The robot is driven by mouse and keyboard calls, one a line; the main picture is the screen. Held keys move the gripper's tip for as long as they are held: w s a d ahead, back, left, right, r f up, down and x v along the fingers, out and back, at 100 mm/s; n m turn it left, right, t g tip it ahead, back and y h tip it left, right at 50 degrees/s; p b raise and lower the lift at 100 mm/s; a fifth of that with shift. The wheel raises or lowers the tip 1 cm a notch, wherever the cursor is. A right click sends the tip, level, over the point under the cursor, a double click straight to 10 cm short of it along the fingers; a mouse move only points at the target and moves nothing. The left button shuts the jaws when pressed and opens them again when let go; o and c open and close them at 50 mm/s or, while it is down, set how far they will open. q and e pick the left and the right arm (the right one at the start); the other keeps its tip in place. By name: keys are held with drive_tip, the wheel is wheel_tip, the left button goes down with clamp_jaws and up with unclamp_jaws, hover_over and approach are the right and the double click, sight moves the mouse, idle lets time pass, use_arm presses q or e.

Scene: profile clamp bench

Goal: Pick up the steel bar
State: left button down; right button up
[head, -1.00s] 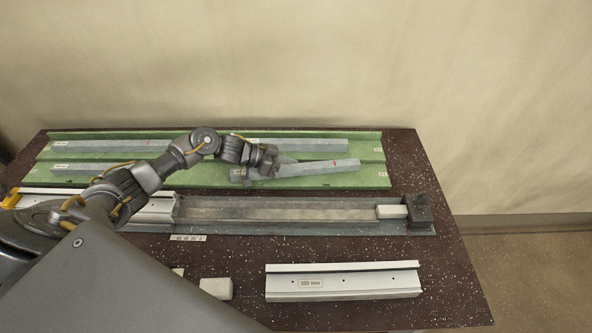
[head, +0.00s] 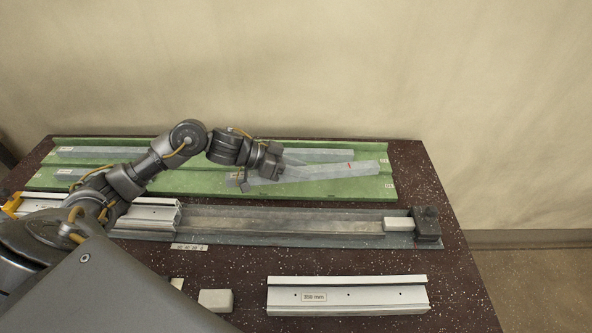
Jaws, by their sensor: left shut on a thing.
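A long grey steel bar (head: 330,171) shows in the head view over the right part of the green tray (head: 340,193). It lies at a slight slant, its right end higher in the picture, and appears raised a little above the tray floor. My left gripper (head: 256,177) is shut on this bar near its left end; the fingers hide part of it. My right gripper is not in view.
In front of the tray runs a long metal channel (head: 300,224) with a pale block (head: 398,225) and a dark end stop (head: 427,224). A silver profile labelled 350 mm (head: 370,296) and a white block (head: 215,300) stand nearer. The dark table is clear at front right.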

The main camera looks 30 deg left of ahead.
use_arm(q)
drive_tip(key=s+d+r, duration=0.2)
drive_tip(key=s, duration=0.6)
drive_tip(key=shift+d+r+n+t, duration=0.3)
drive_tip(key=shift+d+r+t, duration=0.05)
drive_tip(key=shift+d+t, duration=0.05)
idle(0.5)
